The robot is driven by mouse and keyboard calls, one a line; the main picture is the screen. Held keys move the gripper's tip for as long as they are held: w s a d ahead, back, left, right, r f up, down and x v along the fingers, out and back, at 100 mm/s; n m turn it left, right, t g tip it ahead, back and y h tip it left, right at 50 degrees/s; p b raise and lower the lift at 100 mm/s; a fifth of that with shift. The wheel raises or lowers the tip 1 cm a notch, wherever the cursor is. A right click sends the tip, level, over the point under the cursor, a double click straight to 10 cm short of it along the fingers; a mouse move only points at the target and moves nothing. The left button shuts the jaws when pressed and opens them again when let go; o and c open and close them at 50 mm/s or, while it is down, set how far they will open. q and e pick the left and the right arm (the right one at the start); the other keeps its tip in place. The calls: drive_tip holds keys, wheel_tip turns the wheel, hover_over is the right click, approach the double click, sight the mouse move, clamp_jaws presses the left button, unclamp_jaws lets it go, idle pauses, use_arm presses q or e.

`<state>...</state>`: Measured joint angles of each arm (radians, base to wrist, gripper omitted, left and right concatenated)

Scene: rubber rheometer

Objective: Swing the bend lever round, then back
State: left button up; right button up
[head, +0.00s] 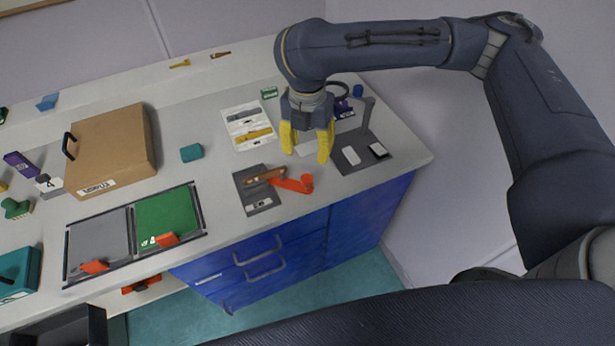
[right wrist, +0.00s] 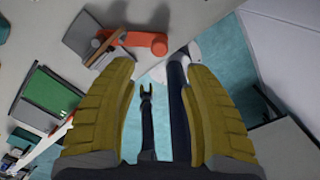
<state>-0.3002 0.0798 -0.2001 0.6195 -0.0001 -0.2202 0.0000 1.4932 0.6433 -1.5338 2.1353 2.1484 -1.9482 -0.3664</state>
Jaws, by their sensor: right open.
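The bend lever (head: 295,183) is an orange-red arm with a round end, on a small grey base plate (head: 262,205) near the bench's front edge. A brown bar (head: 264,175) lies across the plate beside it. In the right wrist view the lever (right wrist: 142,41) shows at the top, beyond the fingertips, with the brown bar (right wrist: 104,47) to its left. My right gripper (head: 308,150) has yellow fingers, spread and empty, above the bench just behind the lever and apart from it. My left gripper is not in view.
A brown box (head: 112,150) stands at the left. Grey and green panels (head: 167,219) with orange tabs lie in front of it. A dark mat with a post (head: 366,116) is right of my gripper. A teal block (head: 191,153) sits mid-bench. Blue drawers (head: 262,262) are below the front edge.

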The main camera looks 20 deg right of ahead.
sight(307, 176)
wheel_tip(307, 176, down, 11)
drive_tip(key=shift+f, duration=0.2)
idle(0.5)
drive_tip(key=shift+c, duration=0.4)
clamp_jaws()
